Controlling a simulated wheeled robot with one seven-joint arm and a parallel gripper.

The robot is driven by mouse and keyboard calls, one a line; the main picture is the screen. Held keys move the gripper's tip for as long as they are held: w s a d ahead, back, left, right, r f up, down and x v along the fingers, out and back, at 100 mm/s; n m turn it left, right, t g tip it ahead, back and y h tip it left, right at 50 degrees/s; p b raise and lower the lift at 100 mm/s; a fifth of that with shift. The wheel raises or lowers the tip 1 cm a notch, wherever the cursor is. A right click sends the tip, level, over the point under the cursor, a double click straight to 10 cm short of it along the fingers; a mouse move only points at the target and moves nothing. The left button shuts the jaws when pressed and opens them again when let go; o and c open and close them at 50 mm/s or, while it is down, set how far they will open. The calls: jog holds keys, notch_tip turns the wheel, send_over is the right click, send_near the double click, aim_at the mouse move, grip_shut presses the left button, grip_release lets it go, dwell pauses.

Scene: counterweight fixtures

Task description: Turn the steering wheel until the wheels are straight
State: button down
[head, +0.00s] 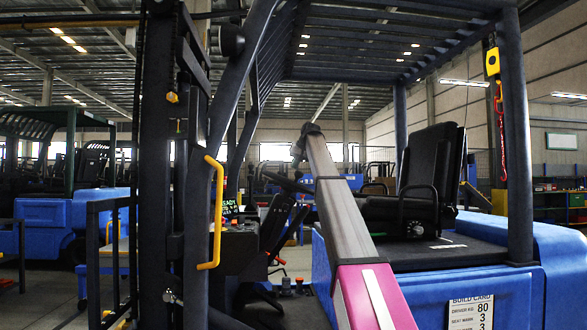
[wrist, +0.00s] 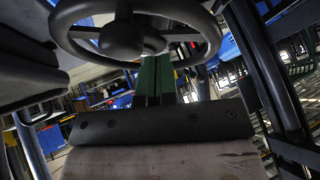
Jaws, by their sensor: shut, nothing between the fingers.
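The black steering wheel (wrist: 62,32) fills the top of the wrist view, with its round hub (wrist: 122,40) and a second rounded black part, perhaps a knob, beside it. In the head view the wheel (head: 288,182) is a small dark slanted rim left of my arm. My gripper (wrist: 158,60) shows in the wrist view as two narrow green fingers pressed together. They are empty and point toward the wheel's lower rim. I cannot tell whether they touch it. In the head view my gripper cannot be made out. The forklift's road wheels are not visible.
The blue forklift has a black seat (head: 428,190), dark cab posts (head: 516,140), an overhead guard (head: 370,40) and a yellow grab handle (head: 214,215). A small display (head: 229,230) reads READY. A yellow hoist with a red chain (head: 498,110) hangs at right.

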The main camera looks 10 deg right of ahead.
notch_tip(320, 180, up, 6)
jog(key=d, duration=0.2)
jog(key=shift+d+r, duration=0.25)
jog(key=shift+d, duration=0.15)
dwell(0.4)
